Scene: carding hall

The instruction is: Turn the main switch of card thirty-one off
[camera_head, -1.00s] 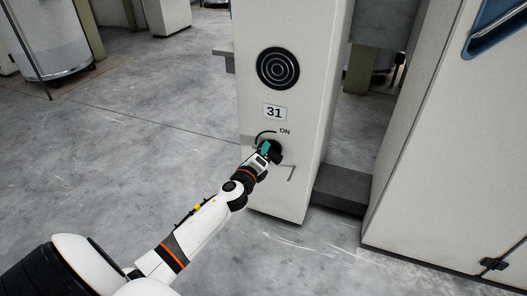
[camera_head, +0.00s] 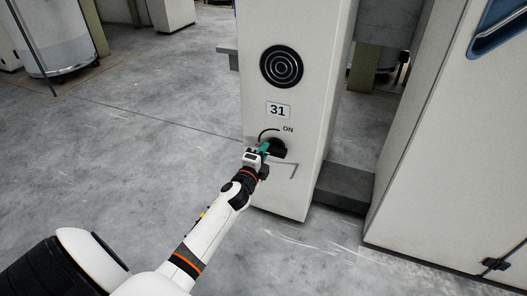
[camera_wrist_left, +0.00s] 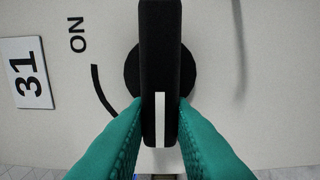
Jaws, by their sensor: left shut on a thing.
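The main switch (camera_head: 279,149) is a black rotary knob with a bar handle, low on the pale cabinet front under the "31" plate (camera_head: 278,110). A black arc and the word ON are printed above it. In the left wrist view the handle (camera_wrist_left: 161,60) lies crosswise to the upright of the lettering. Its white-marked end points away from ON's side, to the panel's left. My left gripper (camera_head: 264,148) has its teal fingers (camera_wrist_left: 160,128) shut on that end, one on each side. Any OFF mark is hidden or out of view. My right gripper is not in view.
The cabinet (camera_head: 263,190) has a round black grille (camera_head: 282,66) above the plate. A grey plinth (camera_head: 344,187) and a large pale cabinet (camera_head: 440,170) stand to the right. The grey floor (camera_head: 130,150) at left is open.

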